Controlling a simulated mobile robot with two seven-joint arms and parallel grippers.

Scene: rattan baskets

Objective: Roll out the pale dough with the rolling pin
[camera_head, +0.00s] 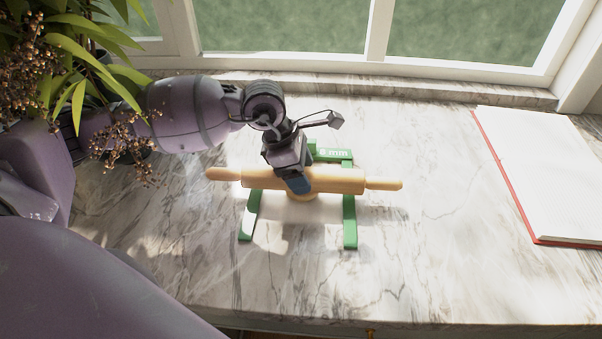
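The gripper body hides the far side, so whether the fingers grip the pin is unclear. My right gripper is not in view.
An open book (545,170) with a red cover edge lies at the right. A leafy plant (75,60) with dried berries hangs at the upper left, close to my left arm. A window (375,30) runs along the back. The counter (430,260) is clear in front.

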